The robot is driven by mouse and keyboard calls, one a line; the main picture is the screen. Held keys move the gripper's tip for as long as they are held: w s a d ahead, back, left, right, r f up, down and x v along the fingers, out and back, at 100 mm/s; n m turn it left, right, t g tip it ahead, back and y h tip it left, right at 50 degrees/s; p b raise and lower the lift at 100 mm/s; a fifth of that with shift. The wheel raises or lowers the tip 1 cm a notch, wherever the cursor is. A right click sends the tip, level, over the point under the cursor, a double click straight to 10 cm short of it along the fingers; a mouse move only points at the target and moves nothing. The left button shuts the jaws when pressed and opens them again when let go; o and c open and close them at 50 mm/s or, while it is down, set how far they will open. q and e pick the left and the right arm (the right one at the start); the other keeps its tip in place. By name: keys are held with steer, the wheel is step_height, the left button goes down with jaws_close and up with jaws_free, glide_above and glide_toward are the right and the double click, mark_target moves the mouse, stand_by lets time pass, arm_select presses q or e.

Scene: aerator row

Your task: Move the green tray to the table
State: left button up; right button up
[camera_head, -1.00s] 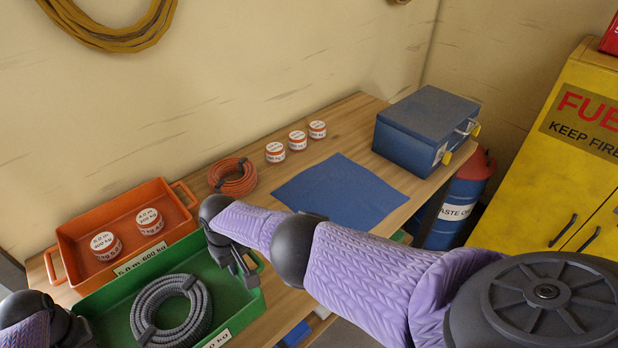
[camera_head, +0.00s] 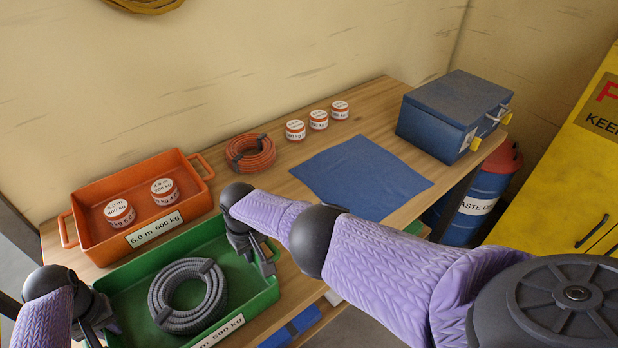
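The green tray (camera_head: 258,294) is at the lower left in the head view, in front of the orange tray, with a coil of grey hose (camera_head: 188,296) inside it. My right gripper (camera_head: 262,262) is at the tray's right end, with its fingers around the handle there. My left gripper (camera_head: 104,328) is at the tray's left end; its fingertips are partly hidden. The wooden table (camera_head: 345,110) stands along the wall. The tray hides the table surface under it, so I cannot tell whether it rests there or hangs just above.
The orange tray (camera_head: 85,228) with two labelled tins is close behind the green tray. An orange hose coil (camera_head: 250,153), three tins (camera_head: 318,120), a blue mat (camera_head: 360,178) and a blue toolbox (camera_head: 450,115) are along the table. A blue drum (camera_head: 480,195) and yellow cabinet (camera_head: 560,200) stand to the right.

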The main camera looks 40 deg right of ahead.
arm_select(q)
steer(key=o, duration=0.3)
steer(key=shift+r, duration=0.2)
arm_select(e)
steer(key=o, duration=0.3)
steer(key=shift+r, duration=0.2)
arm_select(q)
steer(key=shift+o, duration=0.2)
arm_select(e)
steer(key=shift+o, duration=0.2)
step_height(320, 180, up, 12)
arm_select(q)
step_height(320, 180, up, 12)
